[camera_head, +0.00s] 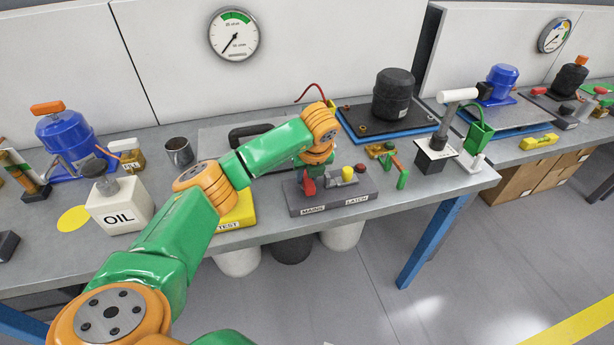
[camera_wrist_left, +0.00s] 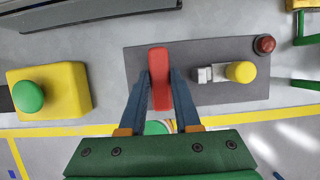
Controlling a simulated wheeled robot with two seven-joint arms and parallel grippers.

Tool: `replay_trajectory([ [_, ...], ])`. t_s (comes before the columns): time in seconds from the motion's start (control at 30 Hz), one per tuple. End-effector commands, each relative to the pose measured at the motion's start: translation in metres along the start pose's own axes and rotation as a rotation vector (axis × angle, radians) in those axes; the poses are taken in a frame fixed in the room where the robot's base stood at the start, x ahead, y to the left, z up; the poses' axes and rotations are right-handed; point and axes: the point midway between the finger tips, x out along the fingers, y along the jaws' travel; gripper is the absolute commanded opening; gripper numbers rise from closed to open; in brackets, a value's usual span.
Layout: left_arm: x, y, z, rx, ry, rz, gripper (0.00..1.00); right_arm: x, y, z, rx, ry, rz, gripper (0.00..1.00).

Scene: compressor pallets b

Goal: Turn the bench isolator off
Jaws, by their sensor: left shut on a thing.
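The bench isolator is a red handle (camera_head: 309,187) on a grey control box (camera_head: 332,204), above its MAINS label. In the wrist view the handle (camera_wrist_left: 159,62) points straight up and down the picture, across the long side of the box (camera_wrist_left: 217,93). My left gripper (camera_wrist_left: 158,78) has one finger on each side of the handle and is shut on it. In the head view my left arm reaches down over the box and partly hides the gripper. My right gripper is in neither view.
On the same box are a yellow knob (camera_wrist_left: 241,71) by the LATCH label and a red lamp (camera_wrist_left: 265,44). A yellow TEST box (camera_wrist_left: 62,90) with a green button (camera_wrist_left: 28,95) stands to the left. A white OIL can (camera_head: 119,208) stands further left.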

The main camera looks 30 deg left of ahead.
Motion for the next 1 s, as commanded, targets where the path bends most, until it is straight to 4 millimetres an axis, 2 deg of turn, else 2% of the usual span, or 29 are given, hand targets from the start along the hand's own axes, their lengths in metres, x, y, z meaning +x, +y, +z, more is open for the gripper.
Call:
replay_trajectory([
  [0.57,-0.0011,-0.0001,0.002,-0.033,-0.005,0.01,0.0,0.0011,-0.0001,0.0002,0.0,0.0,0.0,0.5],
  [0.6,-0.0012,-0.0001,0.002,-0.033,-0.005,0.01,0.34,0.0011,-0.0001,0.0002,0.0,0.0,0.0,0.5],
  [0.7,-0.0009,-0.0001,0.0016,-0.032,-0.004,0.011,0.61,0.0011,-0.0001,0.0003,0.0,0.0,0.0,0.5],
  [1.0,-0.0017,-0.0004,0.0007,-0.029,-0.002,0.01,0.61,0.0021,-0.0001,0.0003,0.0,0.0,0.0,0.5],
])
